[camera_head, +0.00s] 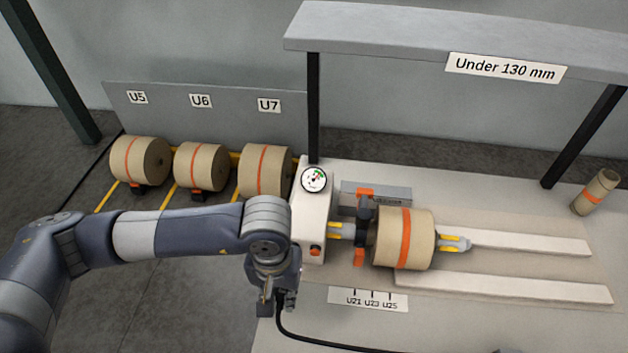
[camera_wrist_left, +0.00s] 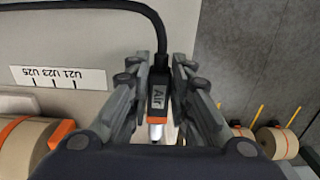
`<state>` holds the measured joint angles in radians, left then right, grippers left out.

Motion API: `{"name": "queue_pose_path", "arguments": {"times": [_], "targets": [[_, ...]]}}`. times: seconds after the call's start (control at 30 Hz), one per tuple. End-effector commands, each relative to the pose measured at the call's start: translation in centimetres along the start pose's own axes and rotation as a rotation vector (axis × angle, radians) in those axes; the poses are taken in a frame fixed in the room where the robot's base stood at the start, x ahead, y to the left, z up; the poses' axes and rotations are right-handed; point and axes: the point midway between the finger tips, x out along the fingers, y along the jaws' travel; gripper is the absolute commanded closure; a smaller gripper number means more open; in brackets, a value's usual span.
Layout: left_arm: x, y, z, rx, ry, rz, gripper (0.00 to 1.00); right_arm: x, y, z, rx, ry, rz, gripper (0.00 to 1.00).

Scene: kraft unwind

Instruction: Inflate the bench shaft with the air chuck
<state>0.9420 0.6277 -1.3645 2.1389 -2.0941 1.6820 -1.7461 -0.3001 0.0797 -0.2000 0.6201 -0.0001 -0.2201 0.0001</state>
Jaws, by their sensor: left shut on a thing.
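My left gripper (camera_head: 272,290) is at the near left edge of the bench, below the white gauge box. The bench shaft (camera_head: 454,243), silver with yellow strips, lies level from the gauge box, through a kraft roll (camera_head: 405,238) with an orange band. The chuck is apart from the shaft. My right gripper is not in view.
The gauge box (camera_head: 311,215) carries a dial (camera_head: 314,179) and an orange button. A dark and orange collar stands beside the roll. A U21/U23/U25 scale plate (camera_head: 368,300) lies in front. Rolls U5, U6 and U7 (camera_head: 266,171) sit left. A shelf (camera_head: 400,40) overhangs the back.

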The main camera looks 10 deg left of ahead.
Motion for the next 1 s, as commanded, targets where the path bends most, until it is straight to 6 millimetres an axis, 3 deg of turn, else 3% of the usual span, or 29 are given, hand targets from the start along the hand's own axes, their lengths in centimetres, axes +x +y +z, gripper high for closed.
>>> {"name": "queue_pose_path", "arguments": {"times": [0.5, 1.0], "targets": [[0.1, 0.1, 4.0, 0.002, 0.0, 0.002, 1.0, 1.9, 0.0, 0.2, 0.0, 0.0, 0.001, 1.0], [0.0, 0.0, 4.3, 0.001, -0.001, 0.001, 1.0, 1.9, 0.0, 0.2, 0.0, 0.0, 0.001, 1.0]]}}
